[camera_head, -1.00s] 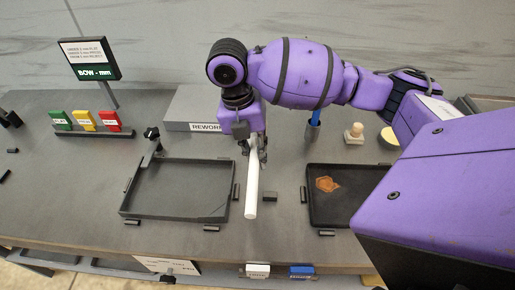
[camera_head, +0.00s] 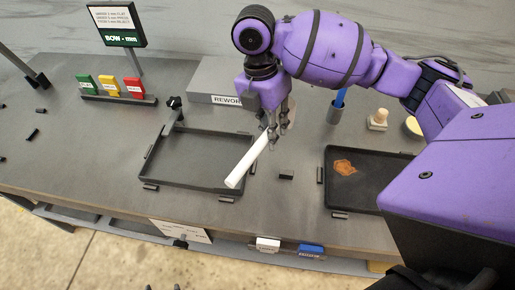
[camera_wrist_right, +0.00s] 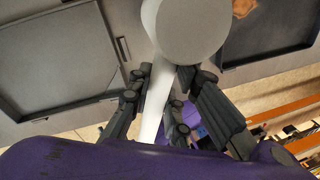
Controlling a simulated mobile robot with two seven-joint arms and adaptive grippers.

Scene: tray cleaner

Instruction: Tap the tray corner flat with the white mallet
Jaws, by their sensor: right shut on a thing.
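The white mallet (camera_head: 248,162) is held by my right gripper (camera_head: 278,138). Its white shaft slants down and left, and its free end appears over the right front part of the left dark tray (camera_head: 190,184). I cannot tell whether it touches the tray. In the right wrist view, the mallet's round pale head (camera_wrist_right: 192,28) is large at the top, and its handle (camera_wrist_right: 152,118) runs between the gripper's dark fingers (camera_wrist_right: 160,100). The left tray (camera_wrist_right: 118,88) lies at the upper left there. My left gripper is not in view.
A second dark tray (camera_head: 385,198) with an orange-brown patch (camera_head: 345,167) lies to the right. A black post (camera_head: 175,108) stands at the left tray's back edge. A grey REWORK block (camera_head: 215,80), coloured cards (camera_head: 109,84) and a sign (camera_head: 118,22) are behind. Small black blocks (camera_head: 286,175) sit between the trays.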

